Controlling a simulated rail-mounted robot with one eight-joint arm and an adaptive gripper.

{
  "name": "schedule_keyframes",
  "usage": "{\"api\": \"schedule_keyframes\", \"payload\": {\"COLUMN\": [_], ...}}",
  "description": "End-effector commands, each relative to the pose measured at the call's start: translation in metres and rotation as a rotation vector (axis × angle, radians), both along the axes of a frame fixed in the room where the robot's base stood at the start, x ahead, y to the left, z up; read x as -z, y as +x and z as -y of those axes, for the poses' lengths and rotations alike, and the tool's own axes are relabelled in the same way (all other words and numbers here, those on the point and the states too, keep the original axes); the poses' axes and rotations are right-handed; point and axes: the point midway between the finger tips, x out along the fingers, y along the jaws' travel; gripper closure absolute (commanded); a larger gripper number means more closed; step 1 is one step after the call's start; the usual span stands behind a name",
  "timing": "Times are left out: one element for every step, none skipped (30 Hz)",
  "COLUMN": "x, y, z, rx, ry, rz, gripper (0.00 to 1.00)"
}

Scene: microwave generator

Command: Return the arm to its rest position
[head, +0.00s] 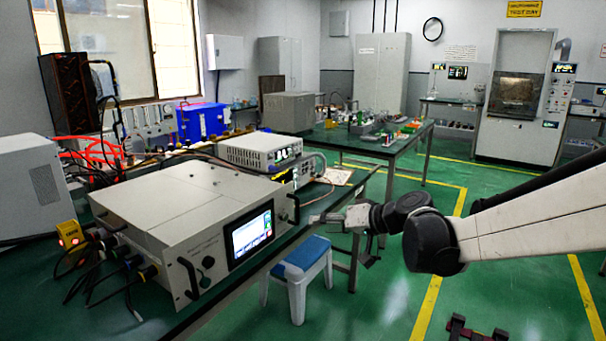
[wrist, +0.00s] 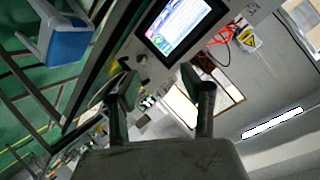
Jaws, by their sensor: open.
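My arm reaches in from the right in the head view. My gripper (head: 318,218) is at its left end, close to the right front corner of the large beige generator box (head: 175,205) with a lit screen (head: 252,237). In the wrist view my gripper (wrist: 160,85) shows two dark fingers spread apart with nothing between them. The generator's screen (wrist: 180,25) shows beyond the fingertips, at the top of that tilted view. I cannot tell the exact gap between the fingers and the box.
A stool with a blue seat (head: 300,258) stands below my gripper; it also shows in the wrist view (wrist: 68,45). The green bench (head: 60,285) carries a smaller white instrument (head: 258,152), cables and a blue box (head: 201,122). Open green floor (head: 395,300) lies below my arm.

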Motion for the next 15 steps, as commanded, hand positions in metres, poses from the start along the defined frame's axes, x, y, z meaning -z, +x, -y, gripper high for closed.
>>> {"api": "schedule_keyframes", "payload": {"x": [-0.01,-0.013,-0.016,-0.019,-0.021,-0.025,-0.027,-0.029,-0.031,-0.033,-0.035,-0.037,-0.038,-0.04,-0.041], "y": [-0.015,-0.023,-0.033,-0.041,-0.049,-0.06,-0.068,-0.076,-0.087,-0.095,-0.104,-0.115,-0.123,-0.131,-0.142], "z": [0.002,0.004,0.006,0.008,0.011,0.014,0.016,0.019,0.023,0.025,0.028,0.032,0.035,0.038,0.043], "rx": [0.009,0.016,0.025,0.033,0.04,0.052,0.06,0.068,0.08,0.089,0.098,0.111,0.12,0.13,0.142], "ry": [-0.028,-0.045,-0.068,-0.087,-0.104,-0.128,-0.146,-0.163,-0.187,-0.205,-0.221,-0.245,-0.262,-0.279,-0.302], "rz": [-0.016,-0.026,-0.041,-0.05,-0.06,-0.072,-0.082,-0.09,-0.101,-0.109,-0.117,-0.128,-0.135,-0.142,-0.151], "gripper": [0.58,0.58,0.58,0.58,0.58,0.58,0.58,0.58,0.58,0.58,0.58,0.58,0.58,0.58,0.58]}}
